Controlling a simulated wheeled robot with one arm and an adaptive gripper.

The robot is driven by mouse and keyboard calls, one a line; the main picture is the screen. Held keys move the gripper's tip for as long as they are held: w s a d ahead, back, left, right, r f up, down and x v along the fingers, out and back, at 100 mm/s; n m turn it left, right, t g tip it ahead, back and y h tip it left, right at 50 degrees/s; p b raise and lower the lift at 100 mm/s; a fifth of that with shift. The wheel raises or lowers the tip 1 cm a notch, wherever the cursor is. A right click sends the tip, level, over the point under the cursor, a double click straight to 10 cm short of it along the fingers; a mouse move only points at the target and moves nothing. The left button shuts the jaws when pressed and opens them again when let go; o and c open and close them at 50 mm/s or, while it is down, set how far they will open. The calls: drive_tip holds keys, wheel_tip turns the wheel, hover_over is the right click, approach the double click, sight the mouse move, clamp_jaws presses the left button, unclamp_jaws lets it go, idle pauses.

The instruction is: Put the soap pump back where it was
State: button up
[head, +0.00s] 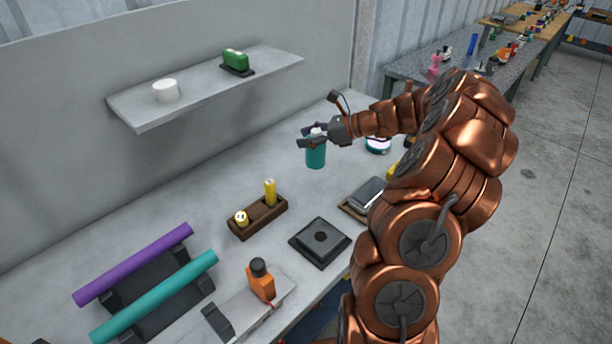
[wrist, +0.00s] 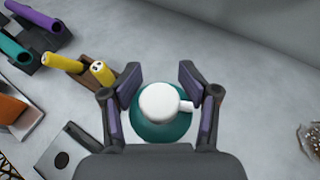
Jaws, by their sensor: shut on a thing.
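The soap pump is a teal bottle (head: 316,155) with a white pump head, upright toward the back of the grey bench. My gripper (head: 312,139) is shut on it near its top. In the wrist view the white pump head (wrist: 160,100) lies between the two purple-padded fingers of my gripper (wrist: 160,80), with its spout to the right and the teal body below. I cannot tell whether the bottle's base touches the bench.
A wooden holder (head: 258,218) with yellow items and a dark square plate (head: 320,242) are nearer. A shelf (head: 205,88) hangs at the back. Bench left of the pump is clear.

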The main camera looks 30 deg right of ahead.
sight(307, 165)
drive_tip(key=shift+f+p, duration=1.1)
drive_tip(key=shift+f, duration=3.7)
drive_tip(key=o, duration=1.6)
drive_tip(key=shift+f, duration=0.1)
